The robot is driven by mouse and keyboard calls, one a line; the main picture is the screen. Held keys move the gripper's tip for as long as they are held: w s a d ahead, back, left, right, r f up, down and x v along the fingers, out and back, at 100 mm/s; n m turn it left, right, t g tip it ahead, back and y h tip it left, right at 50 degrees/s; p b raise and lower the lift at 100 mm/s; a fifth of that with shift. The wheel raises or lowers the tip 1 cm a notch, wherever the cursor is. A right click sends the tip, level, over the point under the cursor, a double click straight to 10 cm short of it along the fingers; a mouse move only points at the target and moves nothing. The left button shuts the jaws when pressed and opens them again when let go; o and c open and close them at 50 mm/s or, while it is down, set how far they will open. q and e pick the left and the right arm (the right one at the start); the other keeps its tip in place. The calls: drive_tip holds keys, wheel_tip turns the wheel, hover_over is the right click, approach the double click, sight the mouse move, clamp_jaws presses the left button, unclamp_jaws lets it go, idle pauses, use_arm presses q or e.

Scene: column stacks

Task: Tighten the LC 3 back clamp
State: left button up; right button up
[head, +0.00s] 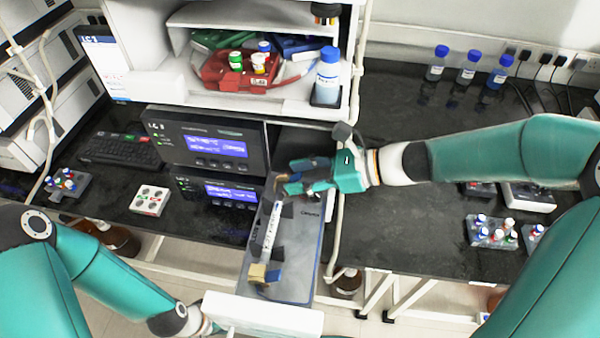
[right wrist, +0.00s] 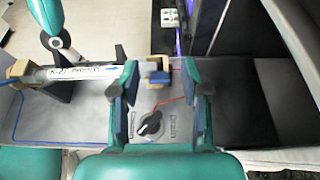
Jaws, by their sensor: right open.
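The back clamp (right wrist: 158,76), a tan block with a blue part, is at the drawer's inner end. The front clamp (head: 257,273) is tan too and also shows in the right wrist view (right wrist: 18,70). My right gripper (head: 290,180) is open over the inner end; in its wrist view the back clamp shows between the fingertips (right wrist: 159,72), with no visible grip. My left gripper is mostly hidden near the drawer front.
A black knob (right wrist: 150,124) with a red line beside it sits on the drawer floor, near the "Drain" lettering. The white drawer front (head: 265,315) stands at the near end. Vial racks (head: 490,232) and bottles (head: 468,68) stand on the right bench, which has clear space between.

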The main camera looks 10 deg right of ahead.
drive_tip(key=shift+a, duration=0.1)
drive_tip(key=shift+c, duration=0.4)
clamp_jaws()
